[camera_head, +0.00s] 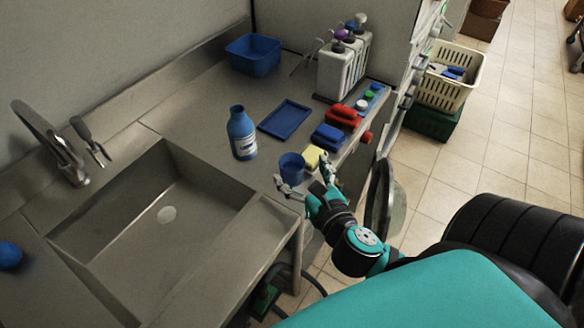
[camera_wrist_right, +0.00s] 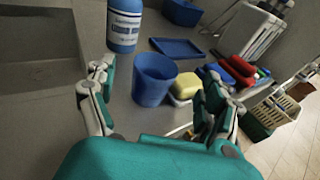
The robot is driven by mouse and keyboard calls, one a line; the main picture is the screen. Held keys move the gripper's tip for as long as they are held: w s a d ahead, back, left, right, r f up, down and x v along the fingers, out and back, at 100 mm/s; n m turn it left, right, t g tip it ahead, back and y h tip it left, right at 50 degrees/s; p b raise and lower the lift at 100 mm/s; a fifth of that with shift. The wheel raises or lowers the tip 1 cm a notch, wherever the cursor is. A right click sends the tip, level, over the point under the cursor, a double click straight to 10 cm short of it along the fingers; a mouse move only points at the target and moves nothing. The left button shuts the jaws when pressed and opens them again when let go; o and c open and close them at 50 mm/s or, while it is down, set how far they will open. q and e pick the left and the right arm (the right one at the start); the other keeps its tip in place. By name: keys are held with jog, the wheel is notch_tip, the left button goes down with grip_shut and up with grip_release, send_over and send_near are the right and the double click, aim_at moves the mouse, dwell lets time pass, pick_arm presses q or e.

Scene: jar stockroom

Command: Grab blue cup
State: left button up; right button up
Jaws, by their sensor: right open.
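The blue cup (camera_head: 291,168) stands upright on the grey counter near its front edge, right of the sink. In the right wrist view the blue cup (camera_wrist_right: 154,79) is just ahead, between the lines of the two fingers. My right gripper (camera_head: 306,186) is open and empty, its fingers spread on either side in front of the cup. The same gripper (camera_wrist_right: 158,100) fills the lower part of the wrist view. I cannot tell whether a finger touches the cup. My left gripper is not in view.
A yellow sponge (camera_head: 313,156) sits close right of the cup. A blue bottle (camera_head: 242,134) stands behind left. A blue tray (camera_head: 285,119), blue brush (camera_head: 328,136) and red brush (camera_head: 343,115) lie farther back. The sink (camera_head: 150,225) opens at left.

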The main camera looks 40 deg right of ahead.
aim_at(287, 156)
jog(key=p+x, duration=0.1)
jog(key=x, duration=0.4)
jog(key=shift+w+a+f, duration=0.1)
jog(key=shift+a+f, duration=0.05)
jog(key=shift+f, duration=0.05)
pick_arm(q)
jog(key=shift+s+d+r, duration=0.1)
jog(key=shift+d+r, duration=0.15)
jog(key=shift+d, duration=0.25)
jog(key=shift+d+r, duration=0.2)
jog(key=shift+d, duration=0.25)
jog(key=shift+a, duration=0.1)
pick_arm(e)
jog(key=shift+c, duration=0.3)
jog(key=shift+c, duration=1.1)
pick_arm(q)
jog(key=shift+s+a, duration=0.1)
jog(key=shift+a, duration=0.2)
pick_arm(e)
jog(key=c, duration=1)
